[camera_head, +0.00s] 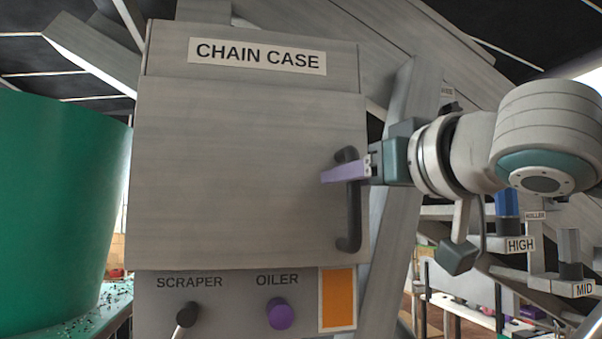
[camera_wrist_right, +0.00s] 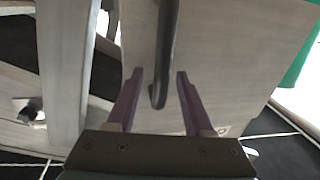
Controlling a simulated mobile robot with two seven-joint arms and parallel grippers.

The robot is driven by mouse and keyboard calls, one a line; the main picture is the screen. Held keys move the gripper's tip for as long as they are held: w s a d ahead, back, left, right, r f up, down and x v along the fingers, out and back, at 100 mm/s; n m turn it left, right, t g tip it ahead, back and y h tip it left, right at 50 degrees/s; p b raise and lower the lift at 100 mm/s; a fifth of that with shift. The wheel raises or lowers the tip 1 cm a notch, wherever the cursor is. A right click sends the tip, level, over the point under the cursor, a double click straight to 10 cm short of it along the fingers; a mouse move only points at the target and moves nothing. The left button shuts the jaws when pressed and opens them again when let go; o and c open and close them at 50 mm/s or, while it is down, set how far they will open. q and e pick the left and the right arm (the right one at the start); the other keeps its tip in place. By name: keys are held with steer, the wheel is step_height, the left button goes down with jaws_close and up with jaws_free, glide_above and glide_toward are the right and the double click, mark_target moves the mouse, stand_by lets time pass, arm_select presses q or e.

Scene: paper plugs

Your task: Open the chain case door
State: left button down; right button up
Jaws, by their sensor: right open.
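The chain case (camera_head: 250,160) is a grey metal box with a flat door and a "CHAIN CASE" label (camera_head: 258,56) above it. The door looks shut. A dark vertical bar handle (camera_head: 349,215) is on the door's right side. My right gripper (camera_head: 328,177) comes in from the right at the handle's upper part, with purple fingers. In the right wrist view the gripper (camera_wrist_right: 156,82) is open, and the handle (camera_wrist_right: 163,60) lies between its two fingers with a gap on each side. The handle's contact with the fingers cannot be told. My left gripper is not in view.
Below the door are a scraper lever (camera_head: 187,315), a purple oiler knob (camera_head: 280,314) and an orange panel (camera_head: 338,298). A large green drum (camera_head: 60,210) stands at left. Levers marked HIGH (camera_head: 520,245) and MID (camera_head: 584,289) stand at lower right. A slanted grey beam (camera_head: 395,190) runs behind my right arm.

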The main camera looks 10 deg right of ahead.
jaws_close()
stand_by(0.4)
stand_by(1.1)
